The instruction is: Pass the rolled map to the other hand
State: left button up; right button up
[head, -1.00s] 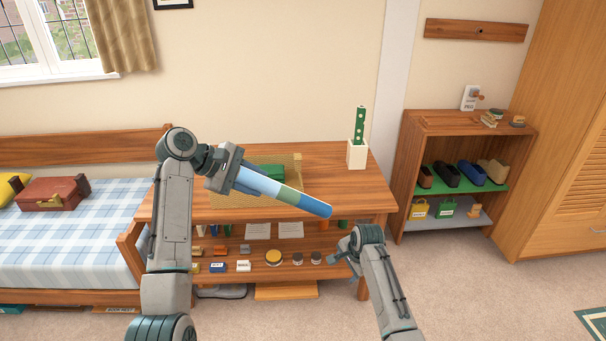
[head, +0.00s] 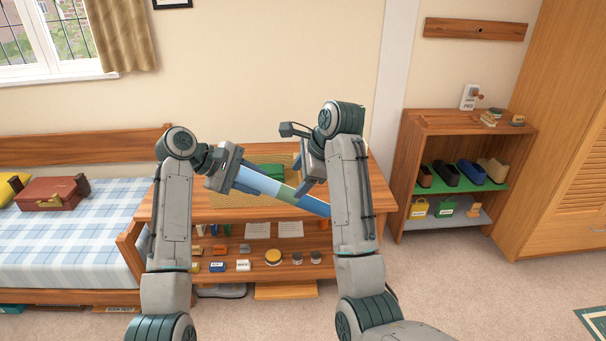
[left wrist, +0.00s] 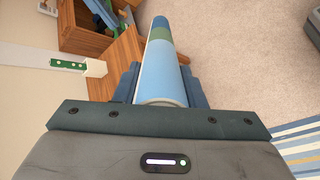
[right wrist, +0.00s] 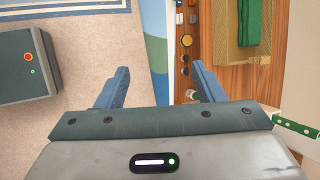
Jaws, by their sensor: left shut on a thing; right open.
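The rolled map (head: 262,184) is a tube with blue, pale blue and green bands, held in the air in front of the table and sloping down to the right. My left gripper (head: 236,176) is shut on its left end; the map points away from it in the left wrist view (left wrist: 160,72). My right gripper (head: 306,184) is open at the map's right part. In the right wrist view the map (right wrist: 154,45) shows between the two spread fingers (right wrist: 161,80), with gaps on both sides. I cannot tell how deep it sits between them.
The wooden table (head: 180,207) stands behind, with a woven tray (head: 225,200) holding a green thing (right wrist: 248,22). A bed (head: 75,240) is left, a shelf unit (head: 402,180) right.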

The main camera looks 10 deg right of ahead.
aim_at(283, 199)
jog(key=x, duration=1.1)
jog(key=c, duration=1)
pick_arm(q)
jog(key=o, duration=1.1)
jog(key=shift+c, duration=0.2)
pick_arm(e)
jog(key=shift+c, duration=0.5)
pick_arm(q)
jog(key=shift+a, duration=0.1)
